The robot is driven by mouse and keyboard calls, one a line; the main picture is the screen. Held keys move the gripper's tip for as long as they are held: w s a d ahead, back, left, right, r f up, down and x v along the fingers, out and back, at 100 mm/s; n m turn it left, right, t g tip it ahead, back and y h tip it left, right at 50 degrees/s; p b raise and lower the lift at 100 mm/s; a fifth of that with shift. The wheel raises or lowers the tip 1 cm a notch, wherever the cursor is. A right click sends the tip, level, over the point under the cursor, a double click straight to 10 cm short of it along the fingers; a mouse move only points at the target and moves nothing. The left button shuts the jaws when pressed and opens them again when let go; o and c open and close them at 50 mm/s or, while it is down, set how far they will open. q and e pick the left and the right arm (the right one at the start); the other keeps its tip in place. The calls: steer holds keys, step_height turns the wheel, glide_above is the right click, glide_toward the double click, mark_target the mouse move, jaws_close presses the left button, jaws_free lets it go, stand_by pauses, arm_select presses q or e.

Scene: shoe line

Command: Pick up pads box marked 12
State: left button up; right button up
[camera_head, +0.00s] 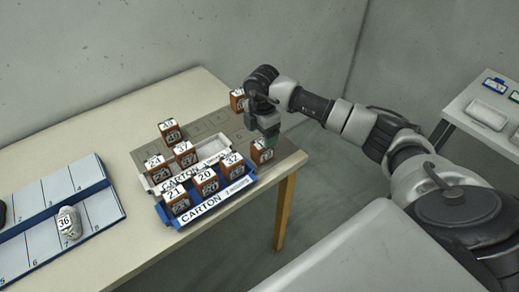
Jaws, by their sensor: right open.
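Several small brown boxes with white number labels stand on the table. One brown box (261,155) stands at the table's right corner, just below my right gripper; its label is small and may read 12, but I cannot be sure. My right gripper (270,137) points down over this box and is open. Whether its fingers are around the box or above it is hard to tell. Another box (237,103) stands at the back, left of my right wrist, its number unclear. My left gripper is out of view.
A blue carton tray (213,208) holds boxes, with labels such as 21 and 20. A white carton tray (216,150) lies behind it. A blue-edged numbered board (100,207) bears an item marked 36. A side table (457,105) stands at right.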

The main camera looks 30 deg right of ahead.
mark_target(262, 142)
steer(key=shift+s+a+f+p, duration=0.15)
steer(key=shift+f+p, duration=0.25)
steer(key=shift+f, duration=1)
steer(key=shift+s+a+f+p, duration=0.15)
steer(key=shift+f+p, duration=0.2)
steer(key=shift+f, duration=1)
steer(key=shift+d, duration=0.1)
steer(key=c, duration=1)
steer(key=shift+r, duration=0.1)
